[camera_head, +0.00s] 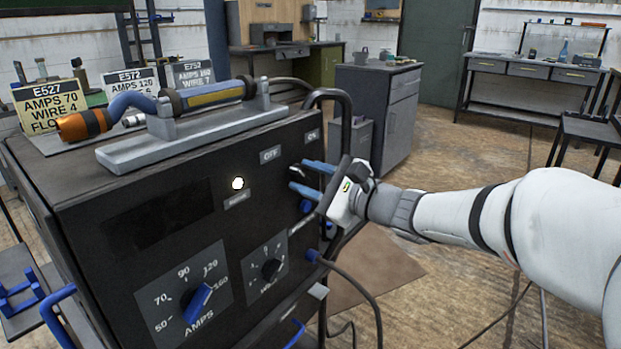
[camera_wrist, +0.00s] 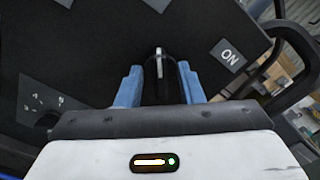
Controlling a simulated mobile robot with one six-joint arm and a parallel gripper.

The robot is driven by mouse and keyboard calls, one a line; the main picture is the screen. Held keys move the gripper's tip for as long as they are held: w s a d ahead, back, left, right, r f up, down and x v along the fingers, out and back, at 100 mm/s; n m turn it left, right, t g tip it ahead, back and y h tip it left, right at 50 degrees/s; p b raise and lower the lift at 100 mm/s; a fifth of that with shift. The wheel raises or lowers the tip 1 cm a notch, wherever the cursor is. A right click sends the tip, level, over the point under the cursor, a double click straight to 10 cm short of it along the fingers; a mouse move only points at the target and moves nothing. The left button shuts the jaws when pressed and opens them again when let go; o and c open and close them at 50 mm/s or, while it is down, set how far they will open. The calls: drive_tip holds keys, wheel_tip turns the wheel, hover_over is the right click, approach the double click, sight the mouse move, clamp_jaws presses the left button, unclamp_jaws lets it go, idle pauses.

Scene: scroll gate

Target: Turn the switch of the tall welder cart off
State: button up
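The tall welder cart (camera_head: 75,210) is a dark box on the left, with its control panel facing me. Its OFF label (camera_head: 270,154) and ON label (camera_head: 312,136) are near the panel's upper right corner. The ON label also shows in the wrist view (camera_wrist: 229,55). The black switch (camera_wrist: 160,80) has a white line pointing up in the wrist view, towards a cut-off label. My gripper (camera_head: 308,178) is at the panel below these labels. Its two blue fingers (camera_wrist: 159,88) stand either side of the switch; I cannot tell whether they press on it.
A black tubular handle (camera_head: 344,120) rises close beside my gripper. A lit lamp (camera_head: 238,183), an AMPS dial (camera_head: 198,300) and a smaller dial (camera_head: 270,268) are on the panel. A torch (camera_head: 210,95) lies on top. A cable (camera_head: 350,280) hangs below. Open floor lies to the right.

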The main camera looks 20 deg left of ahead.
drive_tip(key=p+v, duration=0.2)
drive_tip(key=v, duration=0.5)
drive_tip(key=shift+s+d, duration=0.15)
drive_tip(key=shift+d, duration=0.2)
drive_tip(key=s+d+r+n+g+h+p, duration=0.25)
drive_tip(key=s+n+p, duration=0.2)
drive_tip(key=p, duration=0.35)
drive_tip(key=s+d+r+n+g+h+p, duration=0.2)
drive_tip(key=s+d+r+n+h+p, duration=0.15)
drive_tip(key=s+p, duration=0.35)
drive_tip(key=s+d+r+n+h+p, duration=0.2)
drive_tip(key=d+r+n+h+p, duration=0.1)
drive_tip(key=d+p, duration=0.5)
drive_tip(key=s+d+r+n+h+p, duration=0.2)
drive_tip(key=d+r+n+h+p, duration=0.1)
drive_tip(key=d+r+h+p, duration=0.2)
drive_tip(key=d+h+p, duration=0.2)
drive_tip(key=d+p, duration=0.1)
drive_tip(key=d, duration=0.1)
drive_tip(key=shift+s+d+r+h, duration=0.25)
drive_tip(key=shift+d+r+h, duration=0.05)
